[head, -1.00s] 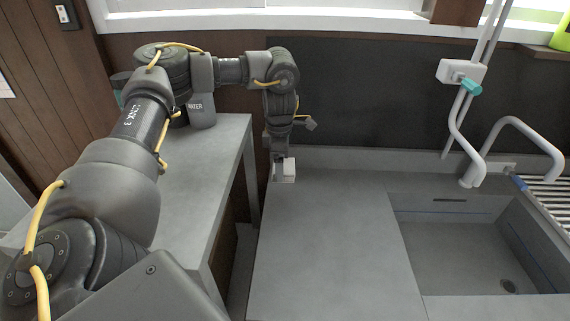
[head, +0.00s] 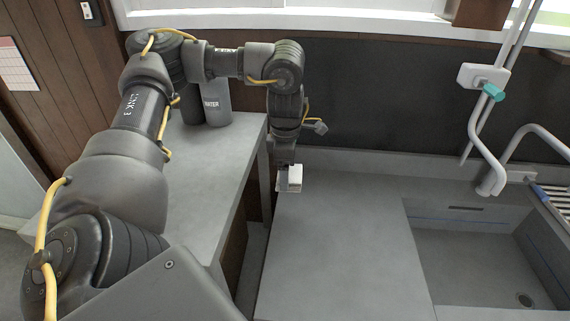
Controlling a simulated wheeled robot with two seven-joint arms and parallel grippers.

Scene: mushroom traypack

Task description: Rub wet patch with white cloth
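My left arm comes in from the left, and its gripper (head: 289,180) points down at the back left corner of the grey counter (head: 335,250). A small white cloth (head: 293,185) shows at the fingertips, at or just above the counter top. The fingers look closed on it, though they are small and partly hidden. No wet patch stands out on the counter from here. My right gripper is not in view.
A sink (head: 470,265) is set into the counter at the right, with a pipe tap (head: 483,150) above it. The counter's middle is clear.

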